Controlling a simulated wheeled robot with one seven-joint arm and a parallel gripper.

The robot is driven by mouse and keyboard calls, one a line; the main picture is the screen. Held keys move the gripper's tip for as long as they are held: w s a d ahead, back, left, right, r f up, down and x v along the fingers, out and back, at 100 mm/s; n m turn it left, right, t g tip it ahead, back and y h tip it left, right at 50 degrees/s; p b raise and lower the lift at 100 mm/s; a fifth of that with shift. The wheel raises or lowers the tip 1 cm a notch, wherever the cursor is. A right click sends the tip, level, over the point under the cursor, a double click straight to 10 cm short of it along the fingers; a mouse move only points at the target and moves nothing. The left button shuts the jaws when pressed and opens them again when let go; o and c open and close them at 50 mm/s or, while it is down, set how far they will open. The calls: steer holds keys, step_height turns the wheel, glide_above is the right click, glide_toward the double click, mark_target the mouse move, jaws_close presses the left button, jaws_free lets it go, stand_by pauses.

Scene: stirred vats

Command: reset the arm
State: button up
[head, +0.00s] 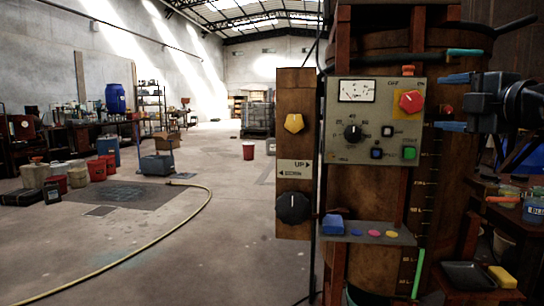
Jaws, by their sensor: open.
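My gripper (453,102) is at the right of the head view, in front of the large brown vat (395,40). Its two blue fingers point left and stand well apart, one above the other. Nothing is between them. The dark wrist of my arm (510,103) runs off the right edge, so the rest of the arm is hidden. The gripper is to the right of the grey control panel (338,142), apart from its red knob (411,101) and green button (409,153) in the picture.
A wooden board left of the panel carries a yellow knob (294,123) and a black knob (292,208). A small shelf (400,238) below holds a blue block (333,224) and coloured discs. A yellow hose (150,252) crosses the open floor at left.

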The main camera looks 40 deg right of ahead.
steer(key=w+a+f+m+t, duration=0.1)
steer(key=w+a+f+m, duration=0.25)
steer(key=f, duration=0.25)
steer(key=w+a+f+m+y, duration=0.1)
steer(key=w+a+f+m, duration=0.15)
steer(key=a+f, duration=0.3)
steer(key=w+a+f+m+t, duration=0.1)
steer(key=w+a+f+m, duration=0.2)
steer(key=f, duration=0.3)
steer(key=s+a+f+m+g+y, duration=0.1)
steer(key=s+a+f+m, duration=0.15)
steer(key=a+f, duration=0.55)
steer(key=s+a+f+m, duration=0.2)
steer(key=a+f+m, duration=0.1)
steer(key=a+f, duration=0.45)
steer(key=s+a+f+g+y, duration=0.1)
steer(key=s+a+f+y, duration=0.1)
steer(key=s+a+f, duration=0.55)
steer(key=s+a+n+g+y, duration=0.1)
steer(key=s+a+y, duration=0.1)
steer(key=s, duration=0.6)
steer(key=s+a+n+y, duration=0.1)
steer(key=s+a+y, duration=0.15)
steer(key=s, duration=0.65)
step_height(320, 180, up, 14)
steer(key=p, duration=1.4)
steer(key=shift+a+r, duration=0.2)
